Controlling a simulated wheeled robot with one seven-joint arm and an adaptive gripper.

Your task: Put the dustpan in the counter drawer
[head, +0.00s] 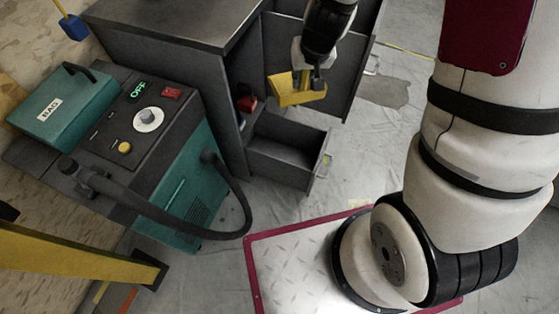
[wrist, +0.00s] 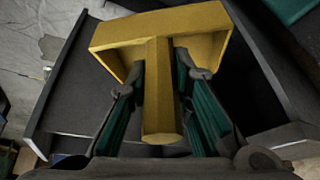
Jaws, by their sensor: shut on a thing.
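The yellow dustpan (head: 295,90) hangs from my gripper (head: 318,76) beside the dark grey counter (head: 168,22). In the wrist view the dustpan's wide pan (wrist: 160,28) points away, and its handle lies between the two fingers (wrist: 160,95), which are shut on it. The open counter drawer (head: 290,155) sticks out low on the counter, and the part of its inside that shows looks empty. In the head view the dustpan appears above and behind this drawer; the exact height gap cannot be told.
A dark upright panel (head: 345,72) stands open behind the dustpan. A small red thing (head: 247,103) sits inside the counter. A teal machine (head: 180,185) with a black hose stands left of the drawer. A red-edged metal plate (head: 290,262) lies on the floor in front.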

